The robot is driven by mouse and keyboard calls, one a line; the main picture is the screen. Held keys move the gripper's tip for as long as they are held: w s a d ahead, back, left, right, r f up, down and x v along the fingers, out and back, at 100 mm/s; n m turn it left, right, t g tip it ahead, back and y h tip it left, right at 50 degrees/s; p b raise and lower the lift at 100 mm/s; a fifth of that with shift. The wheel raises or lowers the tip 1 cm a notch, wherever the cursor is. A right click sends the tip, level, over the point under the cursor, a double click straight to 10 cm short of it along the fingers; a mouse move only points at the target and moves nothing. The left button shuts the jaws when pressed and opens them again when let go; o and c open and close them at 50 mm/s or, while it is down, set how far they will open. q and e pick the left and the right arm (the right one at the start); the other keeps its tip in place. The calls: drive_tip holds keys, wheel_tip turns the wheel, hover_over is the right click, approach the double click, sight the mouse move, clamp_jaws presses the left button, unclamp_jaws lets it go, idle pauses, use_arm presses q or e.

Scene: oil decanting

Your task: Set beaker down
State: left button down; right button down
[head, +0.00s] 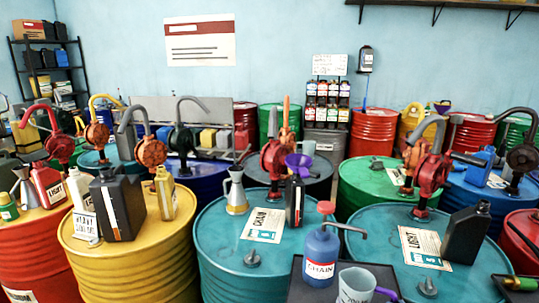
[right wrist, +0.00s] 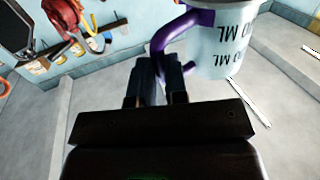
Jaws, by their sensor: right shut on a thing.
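A pale grey beaker (head: 355,288) with dark lettering and a purple handle is at the bottom edge of the head view, its lower part cut off. In the right wrist view the beaker (right wrist: 226,45) shows large "ML" marks, and its purple handle (right wrist: 168,38) reaches between my fingers. My right gripper (right wrist: 163,75) is shut on that handle. Whether the beaker touches a surface below it is hidden. My left gripper is not in view.
A dark tray (head: 293,293) lies left of the beaker, bearing a blue CHAIN oil can (head: 321,255). Teal drums stand behind: one with a CHAIN label (head: 215,255), one with a LIGHT label (head: 400,215) and a black bottle (head: 466,234). Red hand pumps rise from them.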

sight(364, 297)
drive_tip(key=shift+m+h, duration=0.3)
drive_tip(key=shift+h, duration=0.1)
drive_tip(key=a+r, duration=0.1)
drive_tip(key=a, duration=0.1)
drive_tip(key=a+r, duration=0.1)
drive_tip(key=a, duration=0.1)
drive_tip(key=a+r, duration=0.1)
drive_tip(key=a, duration=0.1)
drive_tip(key=shift+w, duration=0.25)
drive_tip(key=shift+w+a+r, duration=0.15)
drive_tip(key=shift+a+r, duration=0.1)
drive_tip(key=shift+a, duration=0.45)
